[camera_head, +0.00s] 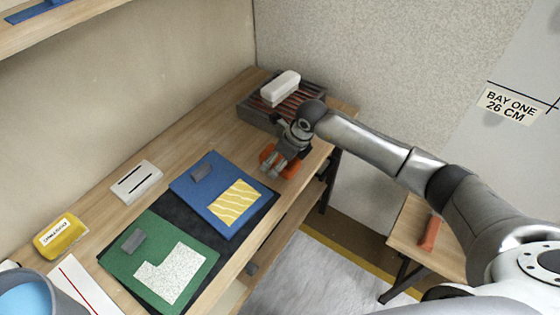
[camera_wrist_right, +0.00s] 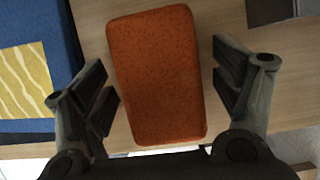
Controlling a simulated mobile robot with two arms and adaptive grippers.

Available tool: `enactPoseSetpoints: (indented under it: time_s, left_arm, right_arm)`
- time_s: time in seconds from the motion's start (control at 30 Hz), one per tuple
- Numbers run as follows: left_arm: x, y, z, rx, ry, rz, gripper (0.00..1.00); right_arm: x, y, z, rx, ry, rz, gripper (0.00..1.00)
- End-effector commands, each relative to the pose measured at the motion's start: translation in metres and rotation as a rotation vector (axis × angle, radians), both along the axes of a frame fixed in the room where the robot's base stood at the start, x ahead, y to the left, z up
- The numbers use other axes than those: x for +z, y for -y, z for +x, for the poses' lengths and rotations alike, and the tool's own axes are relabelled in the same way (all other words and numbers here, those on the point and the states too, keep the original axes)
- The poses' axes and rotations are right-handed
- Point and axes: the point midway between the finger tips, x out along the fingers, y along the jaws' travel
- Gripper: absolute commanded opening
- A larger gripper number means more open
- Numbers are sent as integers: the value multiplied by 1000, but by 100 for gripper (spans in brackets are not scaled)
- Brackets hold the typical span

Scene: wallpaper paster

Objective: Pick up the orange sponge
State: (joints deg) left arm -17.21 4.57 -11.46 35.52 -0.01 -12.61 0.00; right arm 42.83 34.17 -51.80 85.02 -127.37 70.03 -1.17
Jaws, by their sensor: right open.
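The orange sponge (camera_head: 266,152) lies on the wooden workbench, partly hidden by my right gripper (camera_head: 276,163) in the head view. In the right wrist view the sponge (camera_wrist_right: 158,75) is a rounded orange block lying lengthwise between the two fingers. My right gripper (camera_wrist_right: 166,90) is open, with one finger on each side of the sponge. A small gap shows on both sides, and neither finger appears to touch it. My left gripper is not in view.
A blue board (camera_head: 188,189) and a green board (camera_head: 133,268) lie left of the sponge. A dark slatted tray (camera_head: 258,119) with a white block (camera_head: 281,88) stands behind it. A yellow container (camera_head: 74,243) and a grey bucket (camera_head: 60,302) are at the left. The bench's front edge is close.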

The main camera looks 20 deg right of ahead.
Motion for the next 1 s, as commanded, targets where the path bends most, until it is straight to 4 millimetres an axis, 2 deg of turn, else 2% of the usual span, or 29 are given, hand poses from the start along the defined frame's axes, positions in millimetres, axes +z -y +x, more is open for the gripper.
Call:
enactPoseSetpoints:
  time_s: [0.13,0.47,0.77,0.97,1.0]
  left_arm:
    - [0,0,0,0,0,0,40]
    - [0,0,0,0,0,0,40]
    - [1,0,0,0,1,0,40]
    - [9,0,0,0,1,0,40]
    - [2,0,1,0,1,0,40]
  right_arm:
    - [0,0,0,0,0,0,81]
    - [0,0,0,0,0,0,39]
    - [1,0,0,0,0,0,38]
    - [9,0,0,0,0,0,38]
    - [12,0,1,1,4,0,38]
